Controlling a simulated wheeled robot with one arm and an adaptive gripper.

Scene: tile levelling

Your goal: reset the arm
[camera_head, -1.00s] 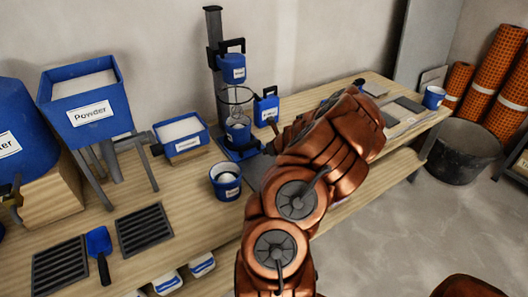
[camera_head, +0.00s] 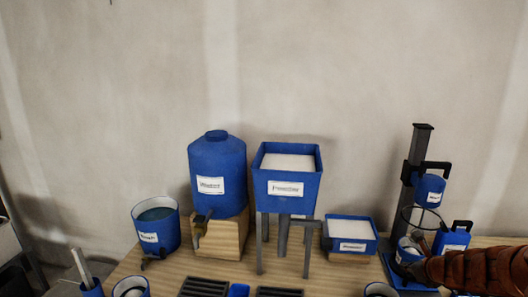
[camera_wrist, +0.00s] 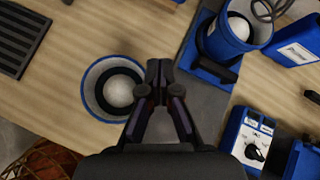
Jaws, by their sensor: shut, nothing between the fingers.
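My gripper (camera_wrist: 160,78) is shut and empty in the wrist view, pointing down over the wooden bench. A blue cup (camera_wrist: 88,90) with a dark inner ring and a pale round content stands just left of the fingertips, apart from them as seen in this view. The mixer stand (camera_head: 421,145) with its blue containers is at the right in the head view. My copper arm (camera_head: 480,270) reaches in from the right edge, in front of the stand's base. The fingers are hard to make out there.
A blue tank (camera_head: 218,165), powder hopper (camera_head: 287,187) and low powder box (camera_head: 350,246) stand along the bench's back. In the wrist view, a dial box (camera_wrist: 250,138) is right of my gripper and a black grate (camera_wrist: 20,38) at the upper left. The wall above is clear.

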